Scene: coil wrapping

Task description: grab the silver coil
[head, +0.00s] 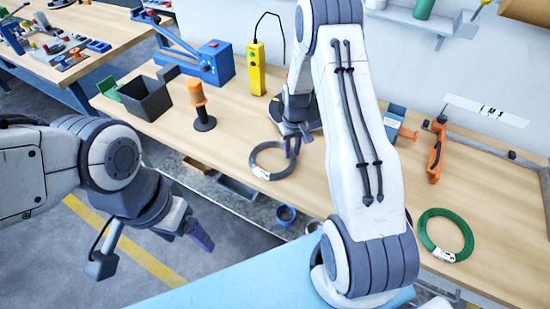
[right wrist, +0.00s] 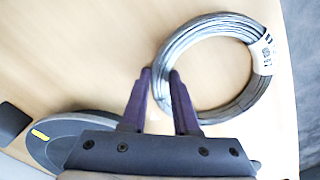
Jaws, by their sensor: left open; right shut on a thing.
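The silver coil (head: 254,157) lies on the wooden workbench, near its front edge, with a white label on its band. In the right wrist view the coil (right wrist: 190,37) shows as a grey wound ring. My right gripper (head: 293,152) is at the coil's right side in the head view. Its two fingers (right wrist: 160,76) are close together on the coil's rim; the exact contact is partly hidden. My left gripper (head: 203,237) is open and empty, low in front of the bench, apart from the coil.
A green coil (head: 427,240) lies at the bench's right. An orange-handled tool (head: 197,100), a dark box (head: 147,98) and a yellow control box (head: 256,70) stand behind the silver coil. A dark round base (right wrist: 60,150) is close to my right gripper. An orange clamp (head: 437,153) stands further right.

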